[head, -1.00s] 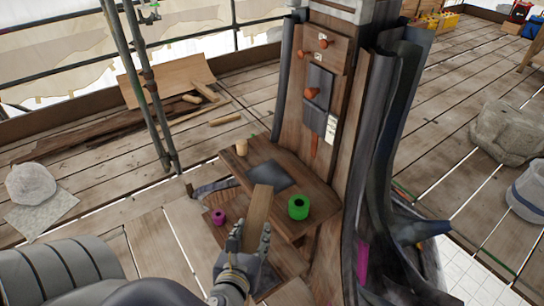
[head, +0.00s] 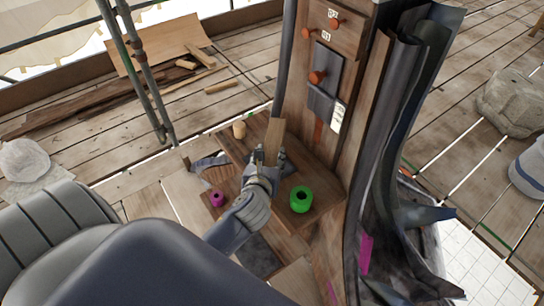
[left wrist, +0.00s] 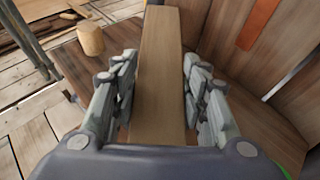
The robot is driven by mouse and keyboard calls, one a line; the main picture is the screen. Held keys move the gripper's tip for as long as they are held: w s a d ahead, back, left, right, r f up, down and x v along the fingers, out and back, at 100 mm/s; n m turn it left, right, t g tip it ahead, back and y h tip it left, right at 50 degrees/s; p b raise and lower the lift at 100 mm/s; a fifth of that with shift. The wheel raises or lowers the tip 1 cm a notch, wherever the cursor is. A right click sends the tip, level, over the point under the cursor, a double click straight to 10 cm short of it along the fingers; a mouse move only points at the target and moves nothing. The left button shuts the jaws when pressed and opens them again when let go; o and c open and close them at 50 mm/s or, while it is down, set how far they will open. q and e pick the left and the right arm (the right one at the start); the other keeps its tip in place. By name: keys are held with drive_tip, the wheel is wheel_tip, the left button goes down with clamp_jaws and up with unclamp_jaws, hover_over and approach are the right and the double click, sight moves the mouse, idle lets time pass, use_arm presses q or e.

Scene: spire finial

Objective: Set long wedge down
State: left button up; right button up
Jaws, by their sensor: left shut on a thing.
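The long wedge (head: 273,140) is a plain, pale brown length of wood. My left gripper (head: 267,163) is shut on it and holds it over the wooden shelf (head: 318,203), with its far end pointing toward the post. In the left wrist view the wedge (left wrist: 162,45) runs between the two fingers (left wrist: 160,85) and away from me. Whether its underside touches the shelf cannot be told. My right gripper is not in view.
A green ring (head: 301,199) stands right of the gripper on the shelf. A short wooden cylinder (head: 239,130) stands at its back left. The post (head: 326,100) with orange pegs rises behind.

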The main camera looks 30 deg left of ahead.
sight(272, 160)
use_arm(q)
drive_tip(key=shift+w+a, duration=0.15)
drive_tip(key=shift+w, duration=0.5)
drive_tip(key=shift+w+a, duration=0.15)
drive_tip(key=shift+w, duration=0.45)
wheel_tip(272, 160, down, 3)
drive_tip(key=shift+s+f, duration=0.1)
drive_tip(key=shift+s, duration=0.05)
drive_tip(key=shift+f, duration=0.35)
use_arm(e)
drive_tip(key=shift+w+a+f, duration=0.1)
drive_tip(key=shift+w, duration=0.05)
use_arm(q)
drive_tip(key=o, duration=1)
drive_tip(key=shift+c, duration=0.2)
drive_tip(key=shift+o, duration=1.3)
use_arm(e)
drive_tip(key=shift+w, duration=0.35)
